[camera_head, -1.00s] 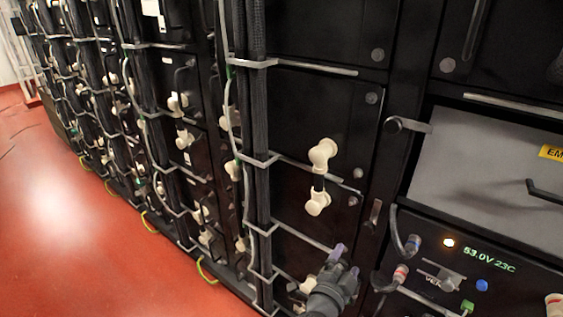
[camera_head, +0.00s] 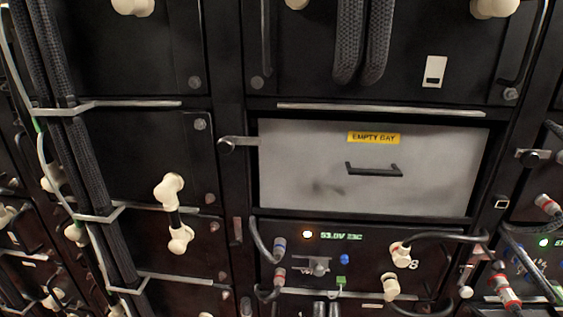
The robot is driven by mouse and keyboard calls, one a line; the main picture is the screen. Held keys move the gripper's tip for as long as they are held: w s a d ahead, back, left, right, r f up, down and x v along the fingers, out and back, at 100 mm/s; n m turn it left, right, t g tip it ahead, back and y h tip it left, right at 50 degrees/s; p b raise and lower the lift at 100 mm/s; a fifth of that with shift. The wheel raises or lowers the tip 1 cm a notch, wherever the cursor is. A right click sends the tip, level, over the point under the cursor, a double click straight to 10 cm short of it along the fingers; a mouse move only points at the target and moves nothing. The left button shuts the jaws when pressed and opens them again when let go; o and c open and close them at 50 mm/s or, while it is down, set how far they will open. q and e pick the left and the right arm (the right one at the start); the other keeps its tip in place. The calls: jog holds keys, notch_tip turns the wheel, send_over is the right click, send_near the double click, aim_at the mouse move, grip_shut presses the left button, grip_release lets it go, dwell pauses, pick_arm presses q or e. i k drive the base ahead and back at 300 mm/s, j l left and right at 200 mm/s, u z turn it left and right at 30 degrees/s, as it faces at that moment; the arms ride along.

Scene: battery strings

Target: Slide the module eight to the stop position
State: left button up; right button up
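Module eight (camera_head: 370,262) is the black unit below the grey panel labelled "EMPTY BAY". A white "8" shows on its front beside a cream connector (camera_head: 400,255). A second cream connector (camera_head: 391,287) sits lower. Cables with grey and red-ringed plugs (camera_head: 279,277) run at its left side. Neither of my grippers is in view.
The grey empty bay panel (camera_head: 300,170) has a black handle (camera_head: 373,170). A latch (camera_head: 237,142) sits at its left and another (camera_head: 533,154) at the right. Thick braided cables (camera_head: 95,190) run down the left. Loose cables and red-ringed plugs (camera_head: 507,290) crowd the lower right.

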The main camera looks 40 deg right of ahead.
aim_at(378, 262)
jog(key=z, duration=1.7)
jog(key=k+z, duration=0.1)
jog(key=z, duration=0.15)
